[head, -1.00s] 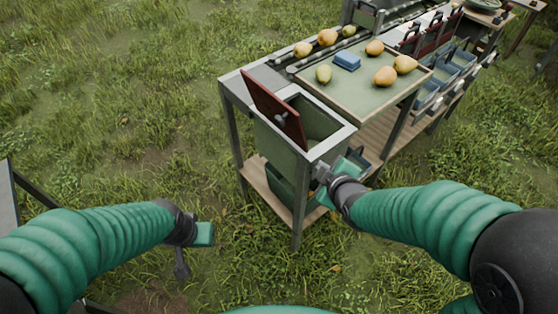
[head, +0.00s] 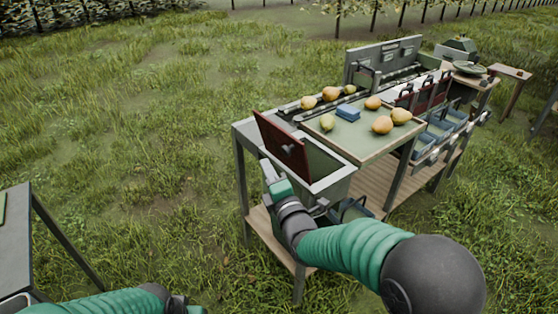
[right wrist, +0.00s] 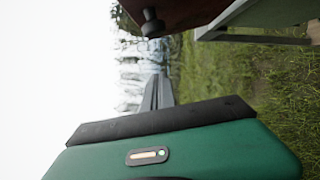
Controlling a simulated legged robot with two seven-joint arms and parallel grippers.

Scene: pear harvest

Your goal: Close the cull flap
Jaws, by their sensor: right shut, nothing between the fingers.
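The cull flap (head: 282,143) is a dark red panel with a dark knob, standing open and tilted up over the green-grey bin (head: 325,163) at the near end of the bench. In the right wrist view the flap (right wrist: 185,12) and its knob (right wrist: 152,24) show at the top. My right gripper (head: 272,178) is shut and empty, just in front of the bin's left near edge and below the flap. It seems apart from the flap. My left gripper (head: 186,306) is only partly in view at the bottom edge, far from the bin; its jaws are unclear.
A sorting tray (head: 375,148) beside the bin holds several pears and a blue block (head: 347,113). More pears lie on the rails behind. Blue crates (head: 440,135) hang along the bench's right side. A grey table (head: 15,240) stands at the left, with open grass between.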

